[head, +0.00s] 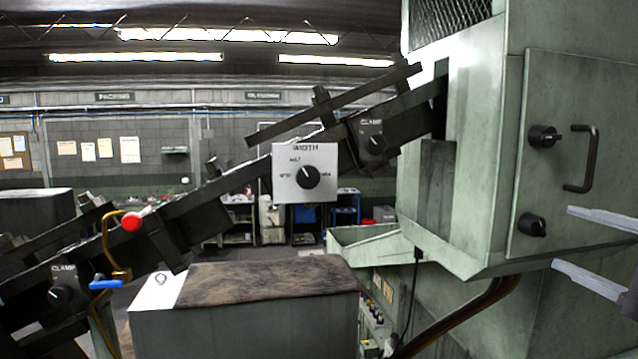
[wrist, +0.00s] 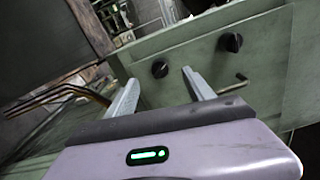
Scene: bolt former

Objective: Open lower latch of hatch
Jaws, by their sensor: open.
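The hatch (head: 558,80) is a pale green panel on the machine at the right of the head view, and it looks shut. Its lower latch (head: 532,225) is a black round knob with a light mark pointing down and right. The upper latch (head: 543,136) is a similar knob with its mark pointing right. My gripper (head: 562,237) is open and empty to the right of the lower latch. In the wrist view, the fingertips (wrist: 160,77) lie either side of the lower latch (wrist: 160,68), apparently just short of it. The upper latch (wrist: 231,42) is to the right there.
A bar handle (head: 590,160) stands out from the hatch, right of the upper latch; it also shows in the wrist view (wrist: 236,84). A sloping feed rail with a width dial (head: 308,177) crosses the left and middle. A green chute (head: 370,240) juts out left of the machine.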

